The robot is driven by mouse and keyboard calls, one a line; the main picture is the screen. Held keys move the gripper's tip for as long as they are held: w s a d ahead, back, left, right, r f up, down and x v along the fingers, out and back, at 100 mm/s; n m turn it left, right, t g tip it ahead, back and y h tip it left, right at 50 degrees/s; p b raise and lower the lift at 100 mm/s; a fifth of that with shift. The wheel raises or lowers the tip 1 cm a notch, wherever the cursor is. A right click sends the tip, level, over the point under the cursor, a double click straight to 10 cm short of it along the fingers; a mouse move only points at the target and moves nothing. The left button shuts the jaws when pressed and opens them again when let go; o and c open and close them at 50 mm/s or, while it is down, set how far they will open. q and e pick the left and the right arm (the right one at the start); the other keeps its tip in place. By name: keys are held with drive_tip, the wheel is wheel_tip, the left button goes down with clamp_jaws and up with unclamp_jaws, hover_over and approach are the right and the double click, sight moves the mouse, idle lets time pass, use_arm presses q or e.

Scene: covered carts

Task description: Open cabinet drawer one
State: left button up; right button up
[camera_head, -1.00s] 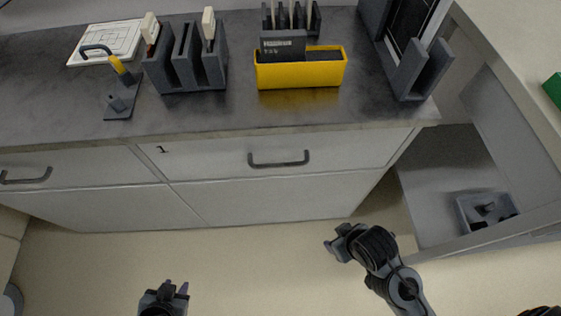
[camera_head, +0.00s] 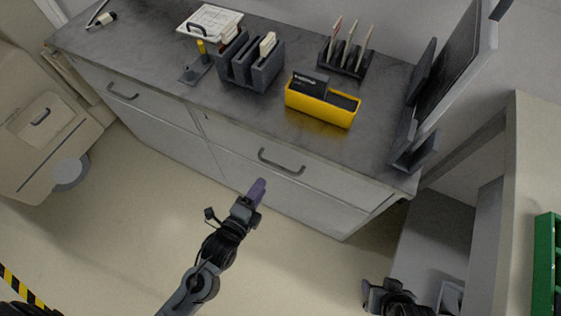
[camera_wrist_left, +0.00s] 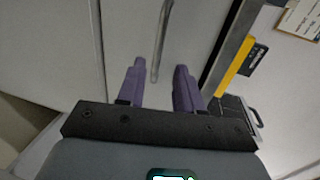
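Drawer one (camera_head: 318,180) is a pale front under the dark counter, shut flush with the cabinet. Its dark bar handle (camera_head: 281,165) is clear of any gripper. My left gripper (camera_head: 258,190) is just below and left of this handle in the head view. In the left wrist view, its two purple fingers (camera_wrist_left: 160,72) are apart and empty, and the handle (camera_wrist_left: 162,38) shows beyond their tips, between them. My right gripper (camera_head: 374,289) is low in the head view, away from the drawer; its fingers are too unclear to read.
A yellow bin (camera_head: 322,110), a dark slotted holder (camera_head: 262,73) and a rack (camera_head: 344,62) stand on the counter (camera_head: 155,55). A monitor (camera_head: 455,75) is at its right end. A beige cart (camera_head: 45,140) is at left. Floor before the cabinet is clear.

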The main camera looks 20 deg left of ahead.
sight(277, 166)
use_arm(q)
drive_tip(key=b+x, duration=0.1)
drive_tip(key=x, duration=0.2)
drive_tip(key=b+x, duration=0.1)
drive_tip(key=x, duration=0.2)
drive_tip(key=d+b+x, duration=0.1)
drive_tip(key=x, duration=0.3)
drive_tip(key=shift+d+f, duration=0.1)
drive_tip(key=shift+f, duration=0.05)
use_arm(e)
drive_tip(key=f, duration=0.1)
drive_tip(key=d+f, duration=0.1)
drive_tip(key=f, duration=0.1)
drive_tip(key=shift+d+f, duration=0.15)
drive_tip(key=shift+f, duration=0.05)
use_arm(q)
drive_tip(key=shift+c, duration=0.4)
clamp_jaws()
